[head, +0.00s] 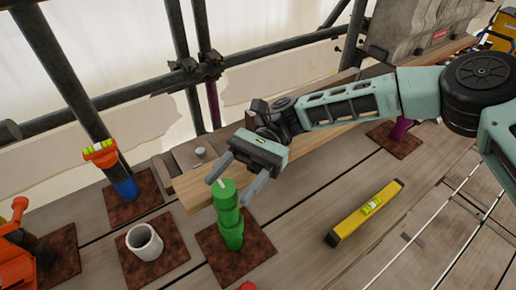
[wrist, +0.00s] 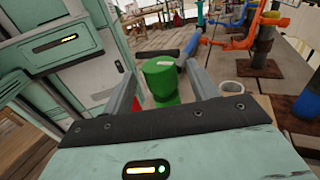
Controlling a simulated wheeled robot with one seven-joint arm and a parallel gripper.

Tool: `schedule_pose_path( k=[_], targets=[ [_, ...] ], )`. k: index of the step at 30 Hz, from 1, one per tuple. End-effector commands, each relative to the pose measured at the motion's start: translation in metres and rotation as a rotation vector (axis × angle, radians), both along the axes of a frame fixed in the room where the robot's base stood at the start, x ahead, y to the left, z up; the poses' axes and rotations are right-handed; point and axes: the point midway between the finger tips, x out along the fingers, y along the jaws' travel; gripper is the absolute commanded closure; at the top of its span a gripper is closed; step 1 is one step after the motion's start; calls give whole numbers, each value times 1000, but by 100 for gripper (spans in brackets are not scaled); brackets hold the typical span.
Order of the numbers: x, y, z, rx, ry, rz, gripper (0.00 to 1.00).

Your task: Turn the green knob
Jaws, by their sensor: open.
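The green knob (head: 226,205) is a stacked, rounded green post with a white mark on its top. It stands upright on a rusty square plate (head: 262,247) on the plank deck. In the wrist view the green knob (wrist: 160,78) shows between the two grey fingers. My gripper (head: 232,181) is open, with its fingers on either side of the knob's top. I cannot tell whether either finger touches the knob. The gripper hides part of the wooden beam behind it.
A white cup-like pipe (head: 145,242) on its own plate stands left of the knob. Further left are a blue post (head: 126,188) and an orange fitting (head: 18,238). A yellow spirit level (head: 365,213) lies to the right. A red piece (head: 247,286) shows at the bottom edge.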

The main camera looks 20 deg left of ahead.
Motion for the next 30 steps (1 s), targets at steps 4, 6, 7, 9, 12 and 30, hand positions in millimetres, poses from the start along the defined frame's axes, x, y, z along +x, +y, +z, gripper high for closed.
schedule_pose_path(
  k=[4, 6, 7, 9, 12, 30],
  targets=[
    [35, -8, -5, 1, -4, -6, 42],
    [51, -12, -5, 2, -4, -5, 42],
    [58, -14, -5, 2, -4, -5, 42],
    [73, -18, -5, 1, -4, -5, 42],
    [96, -24, -5, 2, -5, -5, 42],
    [144, -37, 0, 1, -1, 0, 42]
  ],
)
